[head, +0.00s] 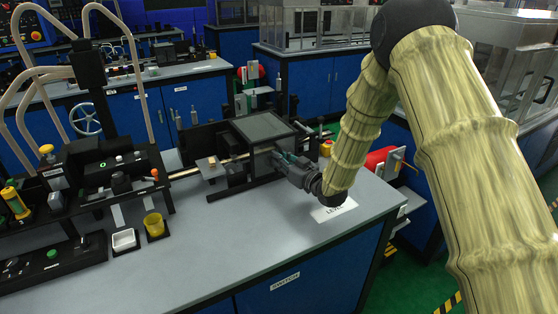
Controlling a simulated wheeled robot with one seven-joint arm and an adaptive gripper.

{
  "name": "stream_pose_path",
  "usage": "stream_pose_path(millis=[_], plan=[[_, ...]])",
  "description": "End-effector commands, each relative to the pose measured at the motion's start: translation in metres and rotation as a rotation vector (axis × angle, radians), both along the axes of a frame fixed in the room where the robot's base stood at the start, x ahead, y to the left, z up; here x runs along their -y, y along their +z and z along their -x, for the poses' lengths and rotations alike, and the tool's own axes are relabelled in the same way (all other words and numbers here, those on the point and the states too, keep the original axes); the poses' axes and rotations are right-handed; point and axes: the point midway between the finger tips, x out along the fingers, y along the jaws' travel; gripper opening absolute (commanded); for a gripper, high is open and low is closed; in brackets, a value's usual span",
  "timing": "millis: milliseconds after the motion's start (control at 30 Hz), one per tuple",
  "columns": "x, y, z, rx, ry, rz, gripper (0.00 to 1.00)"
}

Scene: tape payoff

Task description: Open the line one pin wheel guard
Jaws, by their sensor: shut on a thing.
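The pin wheel guard (262,127) looks like a dark-framed box with a grey see-through top panel, standing on the grey bench in the middle of the view. My gripper (279,158) reaches in from the right and is shut at the guard's front right side, where it touches the guard. The exact part between the fingertips is too small and dark to make out. I cannot tell whether the guard is raised from its seat. The wheel inside cannot be made out.
A small platform with a tan block (211,161) stands left of the guard. A white label (333,209) lies under my wrist. The front bench top (230,235) is clear.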

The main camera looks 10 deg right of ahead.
Motion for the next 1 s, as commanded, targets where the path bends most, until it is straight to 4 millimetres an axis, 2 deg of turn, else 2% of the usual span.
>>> stream_pose_path(millis=[33, 133, 567, 667, 1000], plan=[[0.000, 0.001, 0.000, 0.001, 0.000, -0.001, 0.15], [0.000, 0.001, 0.000, 0.001, 0.000, -0.001, 0.32], [0.004, 0.000, 0.005, 0.000, -0.001, 0.000, 0.32], [0.011, 0.000, 0.014, -0.001, -0.002, 0.001, 0.32], [0.045, 0.000, 0.065, -0.001, -0.001, -0.002, 0.32]])
